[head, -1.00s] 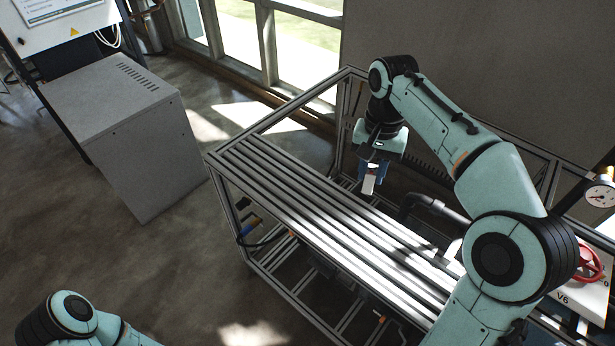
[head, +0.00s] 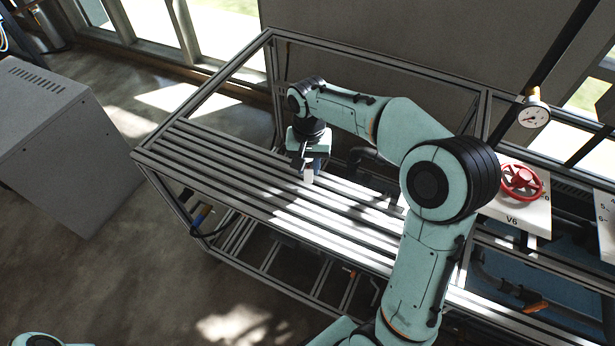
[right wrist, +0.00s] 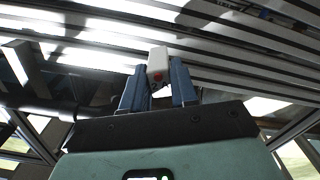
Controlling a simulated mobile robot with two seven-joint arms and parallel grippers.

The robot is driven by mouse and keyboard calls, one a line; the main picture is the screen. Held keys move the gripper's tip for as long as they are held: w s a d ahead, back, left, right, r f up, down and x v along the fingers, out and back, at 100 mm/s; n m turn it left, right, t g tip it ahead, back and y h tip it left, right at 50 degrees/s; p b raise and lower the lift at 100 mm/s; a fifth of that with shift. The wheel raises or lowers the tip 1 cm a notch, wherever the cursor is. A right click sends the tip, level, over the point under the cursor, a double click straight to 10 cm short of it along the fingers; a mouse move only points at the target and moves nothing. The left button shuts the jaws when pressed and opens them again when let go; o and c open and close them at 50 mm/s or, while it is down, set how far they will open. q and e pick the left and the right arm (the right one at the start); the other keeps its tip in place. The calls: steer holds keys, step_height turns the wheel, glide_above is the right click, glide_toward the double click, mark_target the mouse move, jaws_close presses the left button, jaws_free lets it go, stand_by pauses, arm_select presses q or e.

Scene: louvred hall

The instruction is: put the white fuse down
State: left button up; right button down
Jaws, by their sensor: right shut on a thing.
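The white fuse (head: 308,176) is a small white block between the fingers of my right gripper (head: 313,166), over the slatted aluminium bench top (head: 235,168). In the right wrist view the fuse (right wrist: 157,62) shows a red spot, and the blue fingers of my right gripper (right wrist: 158,85) are shut on it from both sides. The fuse points toward the slats; whether it touches them I cannot tell. Only a bit of my left arm shows at the bottom left of the head view, and its gripper is out of view.
A grey cabinet (head: 62,150) stands on the floor to the left. A red handwheel (head: 521,182) on a panel marked V6 and a pressure gauge (head: 533,115) are at the right. The bench's frame posts rise at the back. The slats left of the gripper are bare.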

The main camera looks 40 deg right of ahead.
mark_target(308, 176)
step_height(308, 176, down, 5)
steer(key=shift+f, duration=0.1)
steer(key=c, duration=0.9)
jaws_free()
arm_select(q)
steer(key=shift+s+f, duration=0.25)
steer(key=shift+f, duration=0.05)
arm_select(e)
step_height(308, 176, up, 12)
steer(key=shift+r+p, duration=0.1)
steer(key=shift+p, duration=0.45)
arm_select(q)
steer(key=shift+w+r, duration=0.95)
